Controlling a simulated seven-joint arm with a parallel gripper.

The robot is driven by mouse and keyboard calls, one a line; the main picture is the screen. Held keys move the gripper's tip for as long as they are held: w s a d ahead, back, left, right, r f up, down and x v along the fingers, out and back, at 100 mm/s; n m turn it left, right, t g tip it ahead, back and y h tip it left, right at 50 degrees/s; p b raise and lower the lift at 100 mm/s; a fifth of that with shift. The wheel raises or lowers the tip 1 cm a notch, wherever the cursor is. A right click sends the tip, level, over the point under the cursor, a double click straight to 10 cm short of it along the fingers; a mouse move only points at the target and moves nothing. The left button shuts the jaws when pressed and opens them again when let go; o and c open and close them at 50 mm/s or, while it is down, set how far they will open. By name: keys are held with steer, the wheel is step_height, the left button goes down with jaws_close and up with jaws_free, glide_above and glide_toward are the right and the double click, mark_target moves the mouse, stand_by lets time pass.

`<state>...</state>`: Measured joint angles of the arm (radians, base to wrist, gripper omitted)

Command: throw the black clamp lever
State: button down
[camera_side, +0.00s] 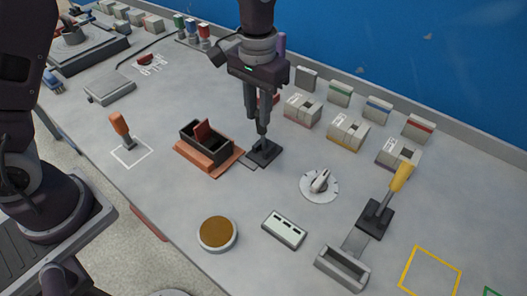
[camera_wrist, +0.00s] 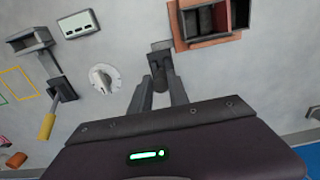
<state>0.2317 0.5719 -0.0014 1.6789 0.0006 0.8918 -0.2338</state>
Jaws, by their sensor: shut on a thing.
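The black clamp lever (camera_side: 263,150) stands on a small dark base just right of the brown-edged mould box. In the wrist view the lever (camera_wrist: 158,68) shows between the fingers. My gripper (camera_side: 262,128) points down over the base and is shut on the lever, whose handle is mostly hidden by the fingers. In the wrist view my gripper (camera_wrist: 158,84) has its fingertips on either side of the lever. The mould box (camera_side: 205,142) is dark with a reddish panel standing in it, on an orange-brown base. It also shows at the top of the wrist view (camera_wrist: 236,15).
A white dial (camera_side: 319,185) lies to the right of the lever. A yellow-handled lever (camera_side: 384,200) stands farther right, and an orange-handled one (camera_side: 122,129) at left. Several grey boxes line the back edge. Clear grey surface lies in front of the mould.

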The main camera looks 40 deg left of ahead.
steer(key=shift+w+r, duration=0.1)
steer(key=shift+w, duration=0.15)
steer(key=shift+w+r, duration=0.1)
steer(key=shift+w, duration=0.65)
steer(key=shift+w, duration=0.7)
steer(key=shift+w, duration=0.8)
